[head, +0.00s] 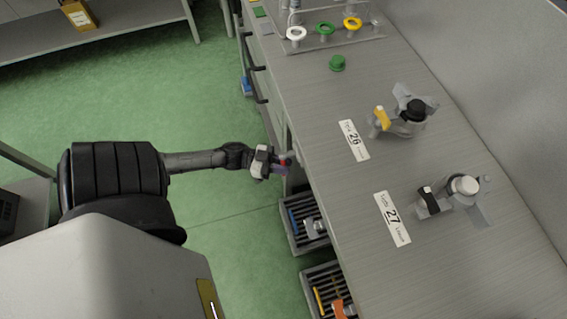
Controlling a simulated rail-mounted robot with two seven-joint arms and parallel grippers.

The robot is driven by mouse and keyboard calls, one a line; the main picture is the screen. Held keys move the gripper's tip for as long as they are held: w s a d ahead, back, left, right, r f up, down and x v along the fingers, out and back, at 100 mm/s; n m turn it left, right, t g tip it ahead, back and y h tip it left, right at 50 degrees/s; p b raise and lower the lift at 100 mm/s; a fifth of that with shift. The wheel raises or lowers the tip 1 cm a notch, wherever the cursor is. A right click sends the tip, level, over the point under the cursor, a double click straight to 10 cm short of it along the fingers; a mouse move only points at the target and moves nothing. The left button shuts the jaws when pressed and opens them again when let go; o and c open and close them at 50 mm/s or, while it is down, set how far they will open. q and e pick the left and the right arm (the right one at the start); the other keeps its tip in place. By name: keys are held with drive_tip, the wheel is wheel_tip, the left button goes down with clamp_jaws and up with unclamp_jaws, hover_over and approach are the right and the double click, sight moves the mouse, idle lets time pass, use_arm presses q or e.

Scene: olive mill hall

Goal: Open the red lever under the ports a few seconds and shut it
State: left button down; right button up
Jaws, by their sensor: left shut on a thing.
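My left gripper (280,162) is at the front edge of the grey bench, reached in from the left. It is shut on the red lever (284,168), of which only a small red piece shows between and beside the fingers. The lever's angle cannot be made out at this size. The ports above it are not clearly visible from this high view. My right gripper is not in view.
The grey bench top (330,110) carries a rack with white, green and yellow rings (325,28), a green cap (337,63) and two clamped fittings by labels 26 (354,140) and 27 (392,218). Slatted trays (291,238) stand below the front edge. Green floor is clear.

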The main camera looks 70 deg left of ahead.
use_arm(q)
drive_tip(key=d+r+n+t+y+p, duration=0.2)
drive_tip(key=d+n+t+p, duration=0.1)
drive_tip(key=n, duration=0.7)
drive_tip(key=d+r+n+t+y+p, duration=0.3)
drive_tip(key=n+t+p, duration=0.2)
drive_tip(key=n, duration=0.5)
drive_tip(key=shift+s+y+p, duration=0.3)
drive_tip(key=shift+s+p, duration=0.05)
drive_tip(key=shift+p, duration=0.15)
drive_tip(key=shift+r+n, duration=0.15)
drive_tip(key=shift+n, duration=0.15)
drive_tip(key=c, duration=1)
unclamp_jaws()
drive_tip(key=shift+c, duration=0.2)
drive_tip(key=b+v, duration=0.1)
drive_tip(key=v, duration=1.2)
drive_tip(key=shift+s+f, duration=0.3)
drive_tip(key=shift+f, duration=0.1)
